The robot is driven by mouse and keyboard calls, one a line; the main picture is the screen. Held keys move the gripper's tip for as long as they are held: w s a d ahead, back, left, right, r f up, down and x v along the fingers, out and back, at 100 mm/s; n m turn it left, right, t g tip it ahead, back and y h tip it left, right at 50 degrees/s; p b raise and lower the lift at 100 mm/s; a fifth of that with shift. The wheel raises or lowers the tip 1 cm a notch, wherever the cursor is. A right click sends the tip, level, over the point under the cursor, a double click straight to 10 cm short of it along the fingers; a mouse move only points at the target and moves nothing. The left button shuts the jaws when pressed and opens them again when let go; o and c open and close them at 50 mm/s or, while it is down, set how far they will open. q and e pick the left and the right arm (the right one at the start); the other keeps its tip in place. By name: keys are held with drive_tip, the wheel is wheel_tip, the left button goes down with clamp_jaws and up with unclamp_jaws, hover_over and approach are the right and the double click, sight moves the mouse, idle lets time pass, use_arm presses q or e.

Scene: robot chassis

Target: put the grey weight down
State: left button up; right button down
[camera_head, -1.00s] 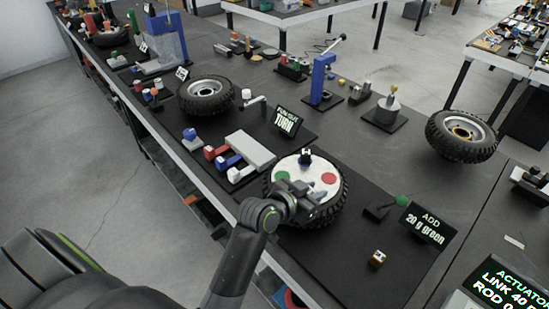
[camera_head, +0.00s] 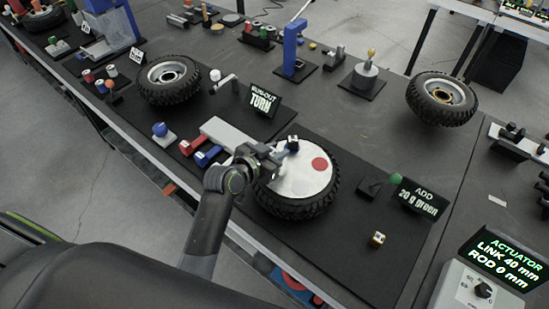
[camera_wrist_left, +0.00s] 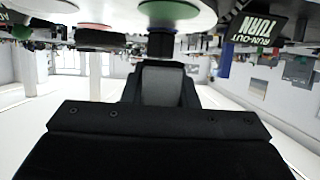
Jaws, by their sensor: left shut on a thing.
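My left gripper (camera_head: 272,158) is over the left part of a white disc (camera_head: 308,184) on top of a black tyre (camera_head: 300,208). It is shut on a small grey piece, which I take to be the grey weight; its outline is hard to make out in the head view. In the left wrist view a grey block (camera_wrist_left: 164,84) shows between the dark fingers. The disc has a red spot (camera_head: 320,164); its green spot (camera_wrist_left: 170,9) shows in the wrist view and is hidden by the gripper in the head view. I cannot tell whether the weight touches the disc. My right gripper is out of view.
A small dark and blue hub (camera_head: 292,144) stands up from the disc close to the gripper. A light grey block (camera_head: 236,140) with red and blue pieces lies to the left. Signs reading TURN (camera_head: 262,101) and ADD 20 g green (camera_head: 421,200) stand nearby.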

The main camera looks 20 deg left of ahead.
use_arm(q)
wheel_tip(320, 180, down, 4)
drive_tip(key=shift+r, duration=0.2)
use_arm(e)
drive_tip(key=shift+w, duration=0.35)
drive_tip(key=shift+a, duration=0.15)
use_arm(q)
drive_tip(key=shift+f, duration=0.1)
drive_tip(key=o, duration=0.5)
drive_tip(key=shift+f, duration=0.1)
drive_tip(key=o, duration=0.4)
drive_tip(key=shift+o, duration=0.2)
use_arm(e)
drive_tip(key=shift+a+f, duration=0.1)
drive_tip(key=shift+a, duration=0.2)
